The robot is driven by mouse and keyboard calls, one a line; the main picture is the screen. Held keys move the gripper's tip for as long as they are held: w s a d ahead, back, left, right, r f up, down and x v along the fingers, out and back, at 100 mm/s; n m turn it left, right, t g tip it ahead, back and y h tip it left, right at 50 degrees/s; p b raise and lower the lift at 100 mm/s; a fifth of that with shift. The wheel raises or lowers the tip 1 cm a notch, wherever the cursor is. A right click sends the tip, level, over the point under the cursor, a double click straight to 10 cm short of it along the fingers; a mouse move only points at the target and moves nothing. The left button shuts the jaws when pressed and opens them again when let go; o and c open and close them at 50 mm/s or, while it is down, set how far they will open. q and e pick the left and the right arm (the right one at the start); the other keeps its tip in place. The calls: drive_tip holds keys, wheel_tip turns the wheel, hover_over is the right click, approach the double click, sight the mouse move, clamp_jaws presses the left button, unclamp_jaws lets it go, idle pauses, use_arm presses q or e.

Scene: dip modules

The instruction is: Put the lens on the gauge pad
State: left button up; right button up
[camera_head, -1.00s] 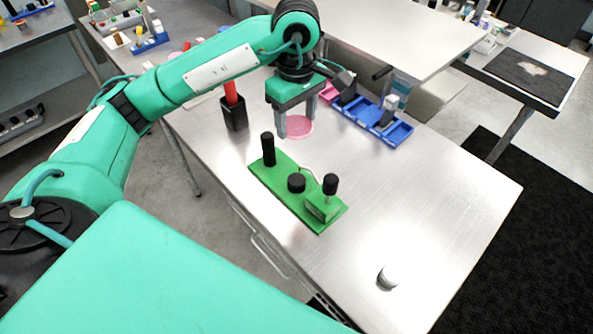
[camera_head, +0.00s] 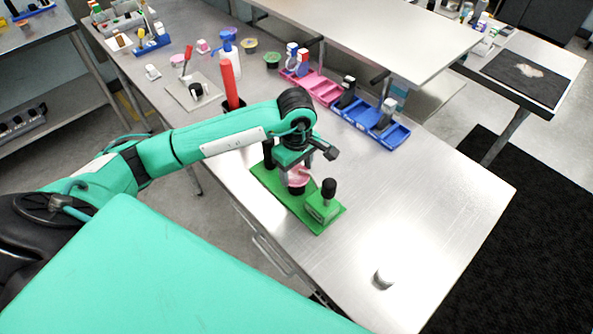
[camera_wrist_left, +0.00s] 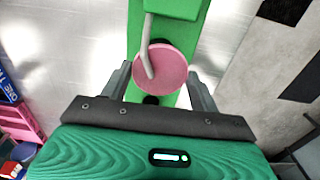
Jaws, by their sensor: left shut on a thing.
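The lens (camera_head: 300,173) is a pink, see-through disc. My left gripper (camera_head: 296,169) is shut on it and holds it at the green gauge, over the black round pad (camera_head: 296,190). The gauge base (camera_head: 273,182) is a green plate with a black post and a green block with a black knob (camera_head: 328,188). In the left wrist view the lens (camera_wrist_left: 172,72) lies between the two fingers, and a pale curved arm of the gauge (camera_wrist_left: 146,40) crosses it. Whether the lens touches the pad I cannot tell. My right gripper is not in view.
Blue (camera_head: 397,134) and pink (camera_head: 321,92) bins line the table's back edge. A small grey cylinder (camera_head: 383,279) stands at the front right. The table's right side is mostly clear.

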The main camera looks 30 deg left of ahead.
use_arm(q)
wheel_tip(320, 180, down, 2)
drive_tip(key=shift+f, duration=0.1)
drive_tip(key=shift+f, duration=0.15)
drive_tip(key=o, duration=0.9)
drive_tip(key=shift+o, duration=0.2)
